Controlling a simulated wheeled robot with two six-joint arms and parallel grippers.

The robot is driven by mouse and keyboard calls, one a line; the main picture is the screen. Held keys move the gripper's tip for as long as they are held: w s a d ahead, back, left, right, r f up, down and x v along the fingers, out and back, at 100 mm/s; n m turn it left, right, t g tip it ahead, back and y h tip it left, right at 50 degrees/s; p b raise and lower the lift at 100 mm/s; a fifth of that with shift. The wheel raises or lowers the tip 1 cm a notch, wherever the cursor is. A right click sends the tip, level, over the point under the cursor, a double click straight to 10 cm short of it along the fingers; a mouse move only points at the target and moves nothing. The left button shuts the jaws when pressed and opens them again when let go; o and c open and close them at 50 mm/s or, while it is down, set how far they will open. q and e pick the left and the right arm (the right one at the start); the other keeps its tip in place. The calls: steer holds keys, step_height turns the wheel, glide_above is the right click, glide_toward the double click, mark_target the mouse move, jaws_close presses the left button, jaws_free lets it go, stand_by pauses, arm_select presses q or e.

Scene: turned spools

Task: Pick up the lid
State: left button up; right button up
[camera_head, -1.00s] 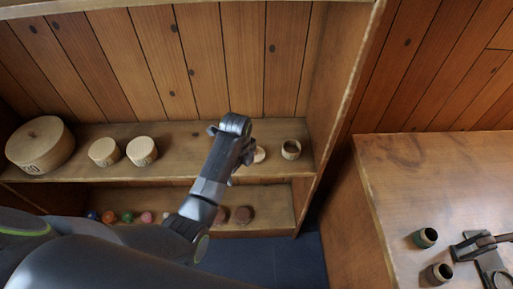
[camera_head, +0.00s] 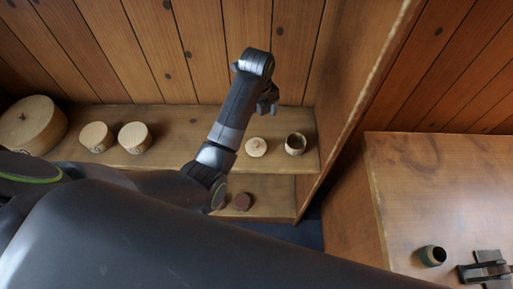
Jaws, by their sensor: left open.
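The lid (camera_head: 256,147) is a pale round wooden disc with a small knob on top. It lies on the upper shelf board, left of a small hollow wooden pot (camera_head: 295,144) with a dark inside. My left gripper (camera_head: 268,106) is above and behind the lid in the picture, pointing down, apart from it and empty. It is open, though its fingers show small and partly behind my arm. My right gripper is not in view.
Two pale round boxes (camera_head: 134,137) and a larger round box (camera_head: 31,124) stand left on the shelf (camera_head: 183,122). A wooden table (camera_head: 425,190) at right bears a dark-mouthed pot (camera_head: 432,255) and a dark device (camera_head: 485,270).

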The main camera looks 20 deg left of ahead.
arm_select(q)
steer(key=p, duration=0.2)
glide_toward(255, 142)
steer(key=f, duration=0.5)
steer(key=shift+w+d+f, duration=0.1)
steer(key=shift+d, duration=0.15)
steer(key=shift+a+f+p, duration=0.2)
steer(key=shift+f+p, duration=0.2)
steer(key=shift+f, duration=2.5)
steer(key=c, duration=1.1)
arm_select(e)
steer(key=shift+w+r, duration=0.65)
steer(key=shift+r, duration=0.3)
